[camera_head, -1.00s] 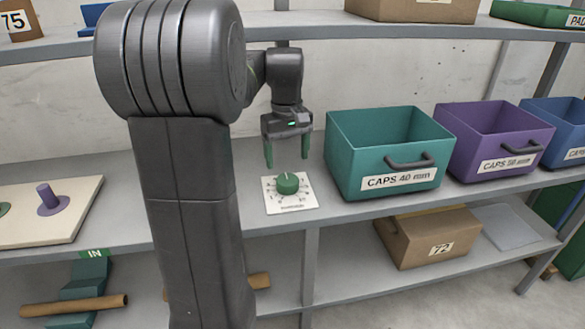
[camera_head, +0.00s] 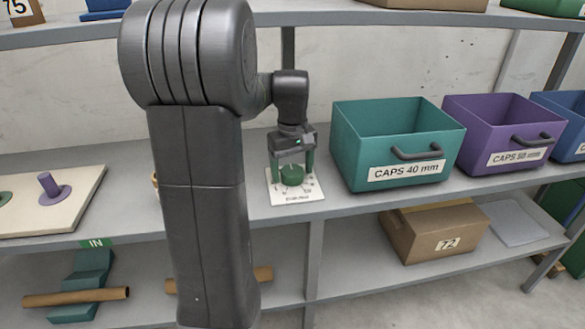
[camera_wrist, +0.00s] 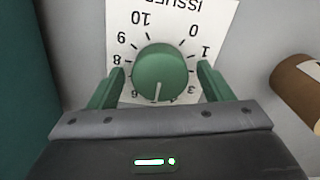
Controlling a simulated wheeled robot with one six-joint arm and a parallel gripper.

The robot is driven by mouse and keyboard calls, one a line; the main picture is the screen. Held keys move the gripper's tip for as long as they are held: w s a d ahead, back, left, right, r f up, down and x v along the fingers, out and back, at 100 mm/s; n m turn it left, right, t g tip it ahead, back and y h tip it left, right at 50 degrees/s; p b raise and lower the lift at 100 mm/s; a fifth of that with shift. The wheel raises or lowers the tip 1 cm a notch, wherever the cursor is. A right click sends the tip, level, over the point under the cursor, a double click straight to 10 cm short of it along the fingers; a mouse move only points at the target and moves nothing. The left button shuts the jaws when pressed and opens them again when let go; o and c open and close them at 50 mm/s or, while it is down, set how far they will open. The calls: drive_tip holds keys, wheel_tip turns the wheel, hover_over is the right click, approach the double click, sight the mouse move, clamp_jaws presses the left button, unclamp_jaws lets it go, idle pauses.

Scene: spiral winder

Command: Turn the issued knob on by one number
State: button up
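The green issued knob (camera_head: 292,175) sits on a white numbered dial plate (camera_head: 296,197) on the middle shelf. In the wrist view the knob (camera_wrist: 161,70) shows a white pointer line toward the gripper side, among digits my gripper partly hides. The plate (camera_wrist: 200,22) shows upside-down numbers such as 10, 9, 8, 0 and 1, and part of the word ISSUED. My gripper (camera_head: 294,172) points down over the knob. In the wrist view its green fingers (camera_wrist: 161,73) stand on either side of the knob, with small gaps visible, so it is open around it.
A teal CAPS 40 mm bin (camera_head: 355,150) stands close right of the dial, with a purple bin (camera_head: 480,130) beyond it. A brown cardboard roll (camera_wrist: 300,85) lies near the plate in the wrist view. A pegged board (camera_head: 80,205) is at left.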

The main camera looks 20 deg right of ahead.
drive_tip(key=c, duration=0.9)
drive_tip(key=shift+o, duration=0.2)
drive_tip(key=shift+r+p, duration=0.1)
drive_tip(key=shift+p, duration=0.2)
drive_tip(key=shift+r+m+p, duration=0.1)
drive_tip(key=shift+m+p, duration=0.75)
drive_tip(key=shift+m, duration=0.15)
drive_tip(key=shift+w+m+p, duration=0.1)
drive_tip(key=shift+m+p, duration=1.25)
drive_tip(key=shift+m, duration=0.55)
drive_tip(key=o, duration=1)
